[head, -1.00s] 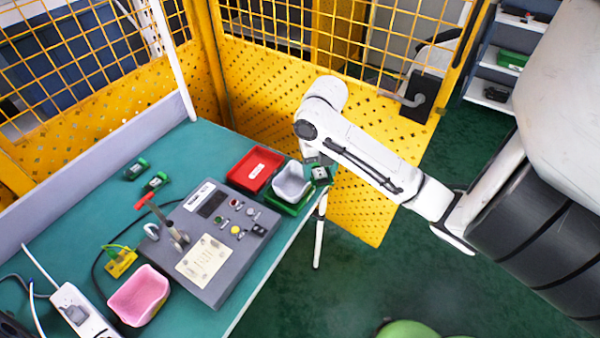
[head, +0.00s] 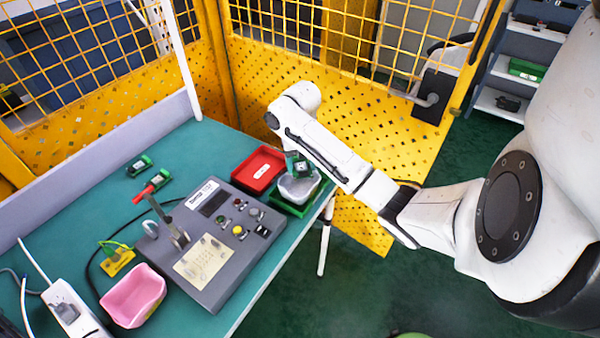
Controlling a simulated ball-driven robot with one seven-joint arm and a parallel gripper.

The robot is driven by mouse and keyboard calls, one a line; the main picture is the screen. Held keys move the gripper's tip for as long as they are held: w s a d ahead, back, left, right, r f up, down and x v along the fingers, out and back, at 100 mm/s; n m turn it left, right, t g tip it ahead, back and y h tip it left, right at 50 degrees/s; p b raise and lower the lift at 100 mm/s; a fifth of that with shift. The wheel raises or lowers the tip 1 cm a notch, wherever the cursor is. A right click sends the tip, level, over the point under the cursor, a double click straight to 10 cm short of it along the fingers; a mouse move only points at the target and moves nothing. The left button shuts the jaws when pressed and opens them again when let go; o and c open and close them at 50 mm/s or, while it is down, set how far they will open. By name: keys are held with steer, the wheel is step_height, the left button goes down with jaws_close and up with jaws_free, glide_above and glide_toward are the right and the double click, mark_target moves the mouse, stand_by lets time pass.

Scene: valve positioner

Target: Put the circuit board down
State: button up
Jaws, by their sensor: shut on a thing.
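My gripper (head: 293,157) is shut on a small green circuit board (head: 303,168) with a dark part on its face. The board is held tilted above the grey-white bin (head: 300,189) at the table's far right corner, and covers part of the bin's opening. Whether the board touches the bin is hard to tell. The bin stands in a green tray (head: 280,202). Two similar green boards (head: 139,166) lie on the table at the back left. The fingertips are small and partly hidden by my arm.
A red tray (head: 243,181) stands left of the bin. The grey control box (head: 215,285) with a red-handled lever (head: 150,187) takes up the middle of the teal table. A pink bin (head: 133,296) and power strip (head: 75,318) stand at front left. Yellow mesh fencing (head: 375,140) stands behind.

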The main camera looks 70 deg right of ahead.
mark_target(300, 165)
steer(key=shift+w+d+f, duration=0.15)
steer(key=shift+w+f, duration=0.05)
steer(key=shift+f, duration=0.15)
steer(key=shift+f+p, duration=0.55)
steer(key=shift+f, duration=0.95)
steer(key=shift+f, duration=0.1)
steer(key=o, duration=1.1)
steer(key=shift+c, duration=0.2)
